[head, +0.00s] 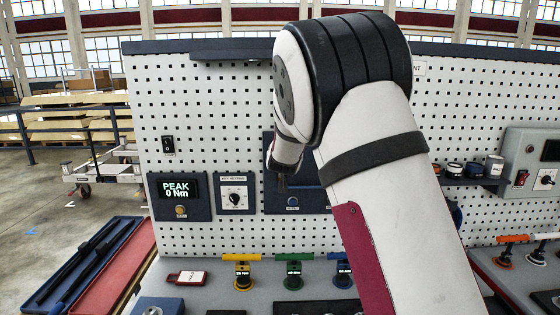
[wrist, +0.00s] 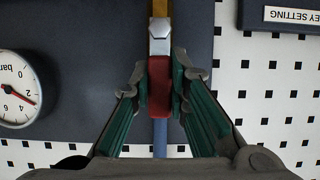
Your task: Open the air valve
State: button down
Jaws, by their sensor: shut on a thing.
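In the wrist view, the air valve's red handle (wrist: 160,88) sits between the two green-lined fingers of my gripper (wrist: 165,82), which is shut on it. A silver hex nut (wrist: 160,38) and a brass-coloured part (wrist: 160,8) show above the handle, and a blue pipe (wrist: 160,137) shows below it, roughly in line. A round pressure gauge (wrist: 18,92) marked "bar" is at left, upside down, with a red needle; its exact reading is unclear. In the head view, my arm hides the valve and most of the gripper.
The head view shows the white pegboard (head: 220,120), a "PEAK 0 Nm" display (head: 176,190) and a key-setting dial (head: 235,197). Yellow (head: 242,258), green (head: 293,258) and blue (head: 342,258) handled tools stand on the bench. A red open case (head: 125,265) is at left.

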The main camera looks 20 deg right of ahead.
dwell(0.5)
jog(key=c, duration=1.5)
grip_release()
jog(key=shift+v, duration=5.95)
jog(key=shift+a, duration=0.1)
